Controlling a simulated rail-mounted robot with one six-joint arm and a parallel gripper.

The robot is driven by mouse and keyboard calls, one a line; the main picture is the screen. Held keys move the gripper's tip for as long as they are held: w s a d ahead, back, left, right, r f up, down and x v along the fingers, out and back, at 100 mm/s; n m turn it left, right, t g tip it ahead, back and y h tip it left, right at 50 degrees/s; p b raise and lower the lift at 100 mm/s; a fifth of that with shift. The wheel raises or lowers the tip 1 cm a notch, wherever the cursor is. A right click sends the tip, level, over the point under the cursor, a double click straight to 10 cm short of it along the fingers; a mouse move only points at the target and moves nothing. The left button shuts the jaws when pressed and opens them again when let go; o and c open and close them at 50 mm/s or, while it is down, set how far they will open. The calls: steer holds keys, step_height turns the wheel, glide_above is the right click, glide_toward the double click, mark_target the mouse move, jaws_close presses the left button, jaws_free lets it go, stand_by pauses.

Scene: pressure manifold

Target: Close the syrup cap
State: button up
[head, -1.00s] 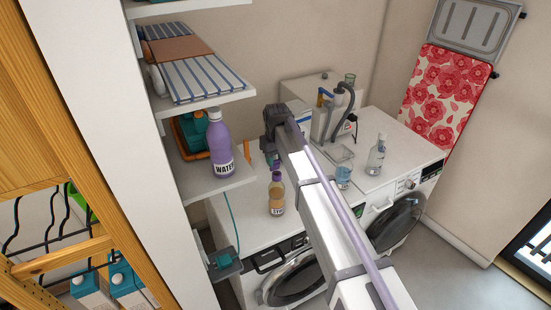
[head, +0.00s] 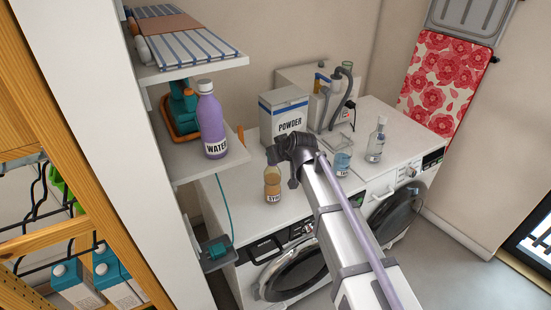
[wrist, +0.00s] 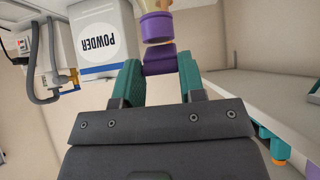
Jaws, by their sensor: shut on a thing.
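The syrup bottle (head: 272,188) is amber with a white label and stands upright on the left white machine. In the wrist view its purple collar (wrist: 156,27) shows at the top edge. A purple cap piece (wrist: 160,61) sits between the teal fingertips of my gripper (wrist: 160,68), slightly tilted against the collar with a narrow gap between them. Whether a hinge joins them cannot be seen. My gripper is shut on this cap piece. In the head view my dark wrist and gripper hide the bottle's top.
A powder box (head: 284,115) stands behind my gripper. A purple water bottle (head: 211,120) is on the shelf (head: 200,160) to the left. A blue-labelled jar (head: 343,160) and a clear bottle (head: 376,140) stand to the right. The counter in front of the syrup is clear.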

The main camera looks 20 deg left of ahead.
steer(key=f+t+y+b, duration=0.1)
steer(key=b, duration=0.2)
steer(key=f+t+y+b, duration=0.1)
steer(key=y+b, duration=0.1)
steer(key=b, duration=0.1)
steer(key=f+t+y+b, duration=0.1)
steer(key=t+b, duration=0.1)
steer(key=b, duration=0.1)
steer(key=shift+s+d, duration=0.35)
steer(key=shift+r, duration=0.1)
steer(key=o, duration=1)
steer(key=shift+c, duration=0.2)
steer(key=p+v, duration=0.2)
steer(key=v, duration=0.8)
steer(key=shift+s+d, duration=0.2)
steer(key=shift+d, duration=0.15)
